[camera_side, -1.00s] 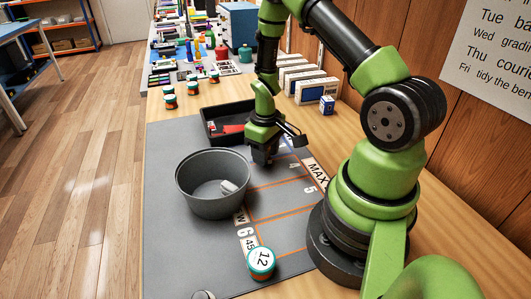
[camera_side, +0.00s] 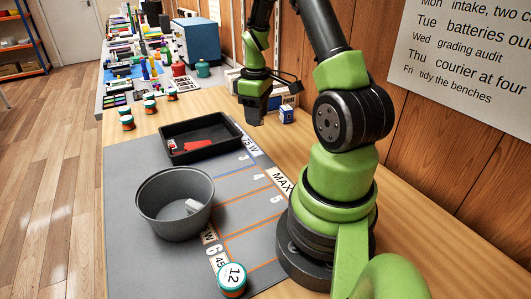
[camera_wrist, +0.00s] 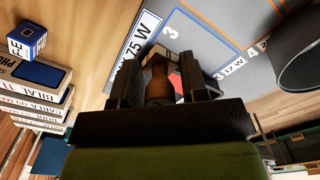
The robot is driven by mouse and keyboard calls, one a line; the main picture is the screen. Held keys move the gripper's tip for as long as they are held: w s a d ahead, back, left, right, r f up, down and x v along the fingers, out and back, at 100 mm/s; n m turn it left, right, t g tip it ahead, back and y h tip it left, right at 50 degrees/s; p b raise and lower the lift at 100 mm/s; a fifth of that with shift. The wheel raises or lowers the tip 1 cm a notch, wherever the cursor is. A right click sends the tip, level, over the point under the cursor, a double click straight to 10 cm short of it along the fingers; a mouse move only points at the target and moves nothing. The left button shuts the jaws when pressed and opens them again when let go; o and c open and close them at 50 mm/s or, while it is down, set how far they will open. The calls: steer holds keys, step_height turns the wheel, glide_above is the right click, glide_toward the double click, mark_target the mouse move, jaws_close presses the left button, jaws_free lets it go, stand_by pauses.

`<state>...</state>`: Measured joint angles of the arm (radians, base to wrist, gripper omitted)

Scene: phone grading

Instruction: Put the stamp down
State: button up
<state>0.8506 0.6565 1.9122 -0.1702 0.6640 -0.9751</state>
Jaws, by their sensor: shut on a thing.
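My gripper (camera_wrist: 157,82) is shut on the stamp (camera_wrist: 158,80), whose brown handle shows between the dark fingers in the wrist view. In the side view my gripper (camera_side: 255,112) hangs behind the right end of the black tray (camera_side: 172,157), near a small blue box (camera_side: 287,115). The stamp cannot be made out there. A red object (camera_side: 197,147) lies in the tray. The grey mat (camera_side: 125,205) has numbered cells outlined in orange and a 75 W label at its far end.
A grey bowl (camera_side: 150,208) with a pale object inside stands on the mat. A teal-rimmed tin marked 12 (camera_side: 233,276) is at the front. White boxes or books stand by the wall, close to my gripper.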

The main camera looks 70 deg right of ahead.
steer(key=s+d, duration=0.2)
steer(key=d, duration=0.1)
glide_above(271, 153)
steer(key=shift+n, duration=0.3)
step_height(271, 153, down, 5)
steer(key=shift+f, duration=2.4)
steer(key=shift+f, duration=0.5)
steer(key=o, duration=0.9)
